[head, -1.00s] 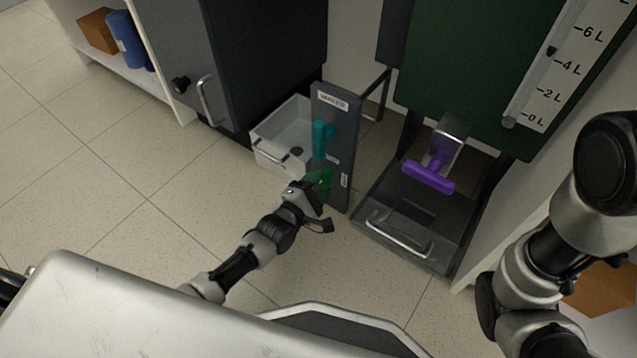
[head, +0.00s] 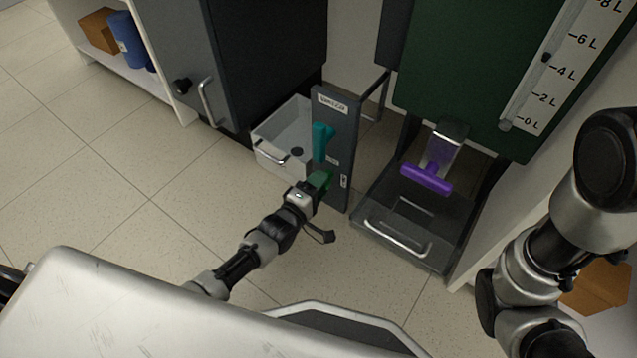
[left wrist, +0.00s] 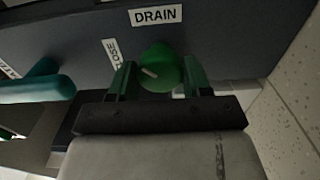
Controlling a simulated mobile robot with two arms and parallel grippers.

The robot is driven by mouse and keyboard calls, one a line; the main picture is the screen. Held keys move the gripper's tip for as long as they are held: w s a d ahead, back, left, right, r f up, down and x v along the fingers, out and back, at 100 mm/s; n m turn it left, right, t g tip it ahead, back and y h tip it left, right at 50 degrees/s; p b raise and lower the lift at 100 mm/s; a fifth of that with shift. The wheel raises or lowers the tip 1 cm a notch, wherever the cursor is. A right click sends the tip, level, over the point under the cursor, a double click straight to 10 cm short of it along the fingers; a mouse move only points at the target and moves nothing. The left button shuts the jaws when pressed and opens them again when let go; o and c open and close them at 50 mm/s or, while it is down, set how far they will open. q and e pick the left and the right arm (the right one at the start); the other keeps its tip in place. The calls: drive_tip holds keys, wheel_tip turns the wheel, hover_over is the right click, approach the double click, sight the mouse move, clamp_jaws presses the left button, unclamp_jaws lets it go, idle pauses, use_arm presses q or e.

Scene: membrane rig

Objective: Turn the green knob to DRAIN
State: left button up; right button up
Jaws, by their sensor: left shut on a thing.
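The green knob (left wrist: 160,68) sits on the dark upright panel (head: 337,120). A short white mark shows on its face, slanting, pointing neither straight at the DRAIN label (left wrist: 155,15) nor clearly at the CLOSE label (left wrist: 112,52). My left gripper (left wrist: 158,82) has its fingers on either side of the knob and is shut on it. In the head view the gripper (head: 318,188) covers much of the knob at the panel's lower part. My right arm (head: 545,250) shows at the right; its gripper is out of view.
A teal handle (head: 321,141) is on the same panel, close above the green knob. A clear bin (head: 283,139) stands behind it to the left. A purple T-handle (head: 427,178) is over a dark tray (head: 410,215) to the right. The floor at left is clear.

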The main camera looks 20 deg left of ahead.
use_arm(q)
drive_tip(key=shift+m, duration=0.8)
drive_tip(key=shift+f+m+p, duration=0.1)
drive_tip(key=shift+m+p, duration=0.35)
drive_tip(key=shift+m, duration=1.25)
